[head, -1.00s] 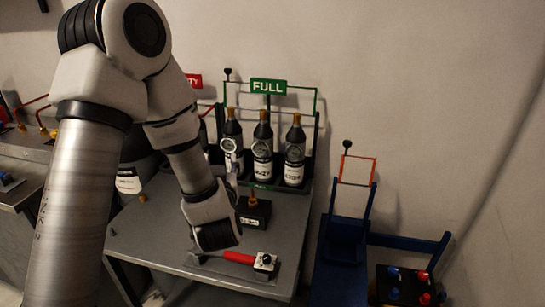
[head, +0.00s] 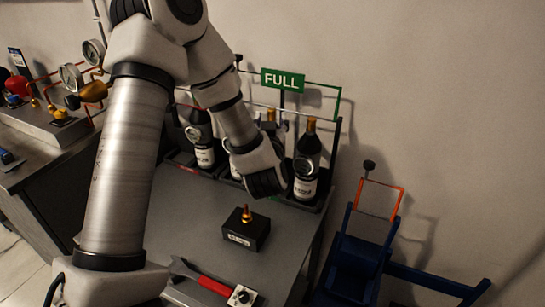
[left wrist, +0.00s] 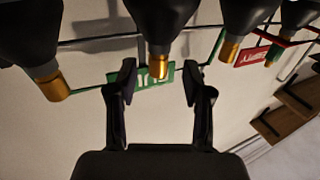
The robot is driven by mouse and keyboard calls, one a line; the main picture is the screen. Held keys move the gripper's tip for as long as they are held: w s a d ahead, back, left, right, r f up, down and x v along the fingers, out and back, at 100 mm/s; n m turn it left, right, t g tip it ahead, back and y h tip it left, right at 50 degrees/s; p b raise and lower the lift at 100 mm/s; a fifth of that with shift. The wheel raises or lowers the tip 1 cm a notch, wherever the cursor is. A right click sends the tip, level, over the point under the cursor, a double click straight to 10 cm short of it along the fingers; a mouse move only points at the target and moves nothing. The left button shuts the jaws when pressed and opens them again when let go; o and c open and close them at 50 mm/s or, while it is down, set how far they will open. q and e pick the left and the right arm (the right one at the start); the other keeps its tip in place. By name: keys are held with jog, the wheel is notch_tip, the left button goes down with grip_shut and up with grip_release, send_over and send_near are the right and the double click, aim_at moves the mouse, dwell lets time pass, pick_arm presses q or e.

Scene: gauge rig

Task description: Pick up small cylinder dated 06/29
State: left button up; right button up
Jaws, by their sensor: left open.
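Small dark cylinders with gold necks and white labels stand in a rack under the green FULL sign (head: 283,82). In the head view, the left one (head: 203,150) and the right one (head: 306,165) show well; my arm hides much of the middle one. Their label dates are too small to read. My left gripper (left wrist: 158,75) is open and empty. In the left wrist view, which looks upside down, the gold neck of one cylinder (left wrist: 160,25) is between and beyond its fingers. Another cylinder (left wrist: 28,35) is at the left. My right gripper is out of view.
A black block with a brass fitting (head: 246,230) and a red-handled tool (head: 212,284) lie on the grey table (head: 180,215). Gauges (head: 72,76) stand at the left. A blue frame (head: 350,265) is at the right. A red sign (left wrist: 252,56) shows in the wrist view.

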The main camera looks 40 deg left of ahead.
aim_at(272, 117)
pick_arm(q)
jog(key=x, duration=0.3)
jog(key=shift+w+f, duration=0.15)
jog(key=shift+f, duration=0.05)
jog(key=shift+r, duration=0.1)
jog(key=shift+d, duration=0.1)
jog(key=shift+c, duration=1.3)
grip_shut()
